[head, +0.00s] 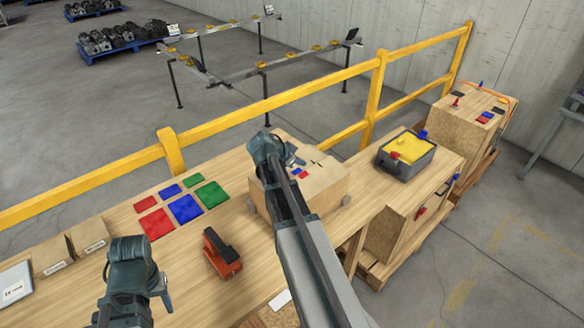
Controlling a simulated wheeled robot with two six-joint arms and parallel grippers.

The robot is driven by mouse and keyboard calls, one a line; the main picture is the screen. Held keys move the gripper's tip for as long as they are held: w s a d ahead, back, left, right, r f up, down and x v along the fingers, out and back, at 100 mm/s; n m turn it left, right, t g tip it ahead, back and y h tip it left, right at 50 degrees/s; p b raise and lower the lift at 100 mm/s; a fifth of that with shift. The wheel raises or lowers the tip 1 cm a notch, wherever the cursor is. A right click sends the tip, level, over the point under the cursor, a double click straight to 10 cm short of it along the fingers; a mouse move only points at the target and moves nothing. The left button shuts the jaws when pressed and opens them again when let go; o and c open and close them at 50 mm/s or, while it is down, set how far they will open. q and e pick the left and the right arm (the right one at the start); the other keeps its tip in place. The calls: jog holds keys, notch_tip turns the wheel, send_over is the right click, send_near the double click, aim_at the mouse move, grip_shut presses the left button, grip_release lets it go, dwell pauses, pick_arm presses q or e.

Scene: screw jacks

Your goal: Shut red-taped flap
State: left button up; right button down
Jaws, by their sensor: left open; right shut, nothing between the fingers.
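A cardboard box (325,181) stands on the wooden table, partly hidden behind my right arm. Small red and blue marks (299,172) show on its top beside the arm. I cannot tell which flap edge carries red tape or how far any flap stands open. My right gripper (270,158) is at the box's far left top corner, shut and empty; its fingertips are mostly hidden, so I cannot tell whether it touches the box. My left gripper (140,282) is open and empty over the table's left part, well away from the box.
Red, blue and green mats (184,208) and an orange-and-black tool (222,254) lie left of the box. Small cartons (88,235) stand at far left. A grey bin with yellow contents (405,152) stands right. A yellow railing (280,98) runs behind the table.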

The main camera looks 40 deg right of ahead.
aim_at(300, 175)
jog(key=shift+w+a+f+b, duration=0.1)
jog(key=shift+w+f+b, duration=0.1)
jog(key=shift+f+b, duration=1.5)
jog(key=shift+f, duration=0.35)
jog(key=shift+w+f+b, duration=0.15)
jog(key=shift+f+b, duration=0.45)
jog(key=shift+f, duration=0.15)
jog(key=shift+a+f+b, duration=0.1)
jog(key=shift+f+b, duration=0.15)
jog(key=shift+b, duration=0.05)
jog(key=shift+a+r, duration=0.15)
jog(key=shift+r, duration=0.15)
